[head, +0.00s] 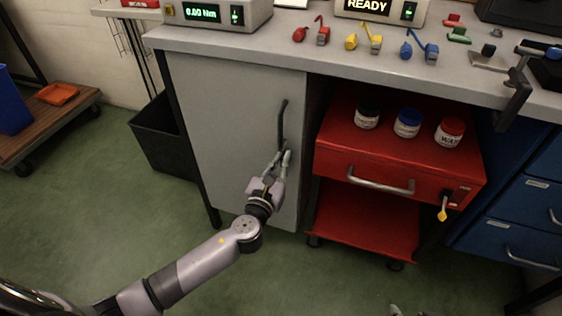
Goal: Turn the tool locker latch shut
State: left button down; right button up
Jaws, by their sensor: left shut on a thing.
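The grey tool locker (225,130) stands under the workbench, its flat door facing me. A dark upright latch handle (283,118) is on the right part of the door. My left gripper (281,160) reaches up to the lower end of this handle. Its fingers are shut on the handle's lower end, which they partly hide. The door looks flush with the locker front. At the bottom edge, small pale tips (396,309) seem to belong to my right gripper; most of it is out of view.
A red cart (335,165) with several lidded jars stands right of the locker, a yellow-tagged key hanging from it. Blue drawers (515,242) are further right. A black bin (160,140) stands left of the locker. The bench top (285,47) holds instruments and coloured tools. Green floor lies clear in front.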

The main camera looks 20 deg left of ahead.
pick_arm(q)
jog(key=shift+n, duration=0.3)
pick_arm(e)
jog(key=shift+w, duration=0.1)
pick_arm(q)
jog(key=shift+a+f+n+b, duration=0.2)
jog(key=shift+n+b, duration=0.2)
jog(key=shift+n, duration=2.45)
jog(key=shift+a+f+n+b, duration=0.25)
jog(key=shift+n+b, duration=0.15)
jog(key=shift+n, duration=2.5)
jog(key=shift+a+f+n+b, duration=0.2)
jog(key=shift+n+b, duration=0.2)
jog(key=shift+n, duration=2.45)
pick_arm(e)
jog(key=w+a+r+t+y, duration=0.1)
jog(key=w+a+r+t, duration=0.2)
jog(key=w+r+t, duration=0.3)
jog(key=shift+w+a+r+y, duration=0.35)
jog(key=shift+w+r, duration=0.4)
jog(key=shift+w, duration=0.7)
jog(key=shift+d+f, duration=0.1)
jog(key=shift+d, duration=0.05)
pick_arm(q)
jog(key=c, duration=1.7)
grip_release()
